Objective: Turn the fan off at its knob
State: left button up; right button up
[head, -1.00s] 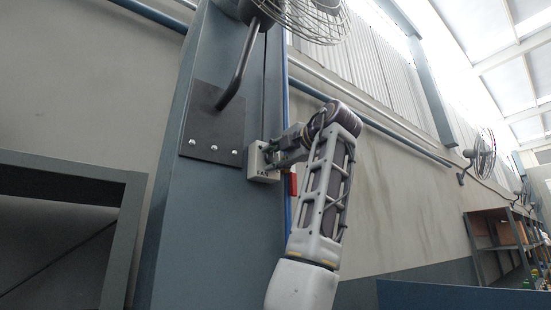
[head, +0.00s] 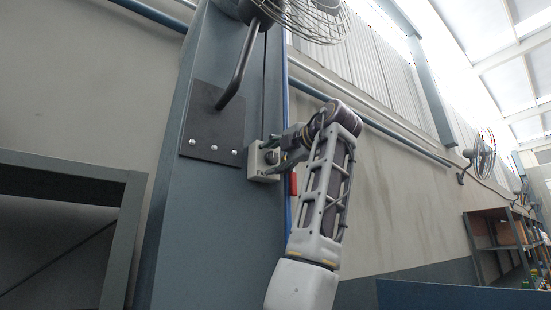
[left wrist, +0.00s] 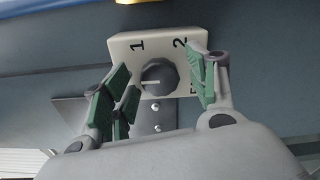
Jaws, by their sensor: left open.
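The fan's control box (head: 257,166) is a pale box on the side of the blue-grey column. Its round dark knob (left wrist: 160,76) shows in the left wrist view, with a white pointer mark toward the picture's left. The digits 1 and 2 show above it; lettering at the right is partly hidden. My left gripper (head: 280,158) is at the box. In the left wrist view its green-padded fingers are open on either side of the knob, with visible gaps. The wall fan (head: 303,18) is above, cut by the top edge. My right gripper is not in view.
A dark bracket plate (head: 212,128) with bolts is left of the box. A red part (head: 293,184) and a blue pipe (head: 287,110) are close to my gripper. A grey shelf frame (head: 70,170) stands at left. Another fan (head: 484,155) hangs far right.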

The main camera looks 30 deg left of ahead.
pick_arm(q)
jog(key=v, duration=1.2)
jog(key=shift+f, duration=0.1)
dwell(0.4)
